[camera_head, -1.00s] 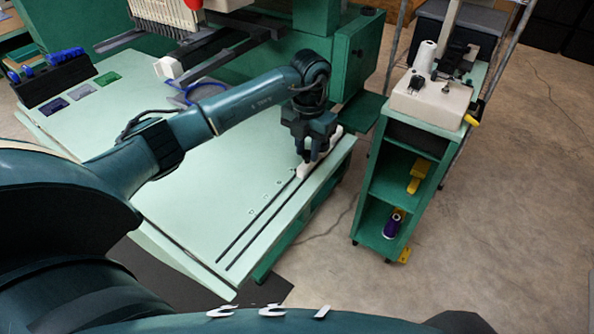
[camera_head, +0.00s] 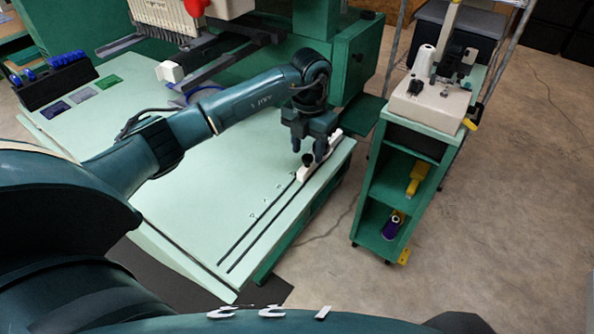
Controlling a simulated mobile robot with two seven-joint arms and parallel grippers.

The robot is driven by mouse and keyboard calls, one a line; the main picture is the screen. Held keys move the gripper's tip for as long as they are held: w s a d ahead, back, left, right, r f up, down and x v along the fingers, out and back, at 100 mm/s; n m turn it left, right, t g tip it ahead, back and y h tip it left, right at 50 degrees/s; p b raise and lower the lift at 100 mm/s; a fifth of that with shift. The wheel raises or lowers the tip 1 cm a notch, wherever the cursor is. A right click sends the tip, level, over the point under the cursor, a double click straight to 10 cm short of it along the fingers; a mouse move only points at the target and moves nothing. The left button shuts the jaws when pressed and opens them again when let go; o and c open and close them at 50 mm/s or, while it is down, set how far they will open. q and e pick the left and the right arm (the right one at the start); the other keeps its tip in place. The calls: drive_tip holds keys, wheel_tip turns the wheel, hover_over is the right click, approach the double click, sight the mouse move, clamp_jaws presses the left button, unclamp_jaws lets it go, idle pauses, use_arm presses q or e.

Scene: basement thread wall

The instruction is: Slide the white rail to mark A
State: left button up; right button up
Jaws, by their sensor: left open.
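The white rail (camera_head: 304,173) lies at the far end of two dark parallel slots (camera_head: 262,224) near the right edge of the pale green table. A dark knob (camera_head: 307,159) stands on the rail. My left gripper (camera_head: 308,157) is open, pointing down over the rail with its fingers near the knob. I cannot tell whether the fingers touch it. The gripper hides part of the rail. Several small marks (camera_head: 265,201) run along the left slot; their letters are too small to read. My right gripper is not in view.
The tabletop (camera_head: 190,215) beside the slots is clear. A green shelf cart (camera_head: 400,180) with a white device stands to the right, across a gap of floor. Small coloured patches (camera_head: 82,93) and a dark spool rack (camera_head: 55,80) lie at the back left.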

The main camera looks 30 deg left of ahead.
use_arm(q)
drive_tip(key=shift+r+p, duration=1.45)
drive_tip(key=shift+r, duration=0.9)
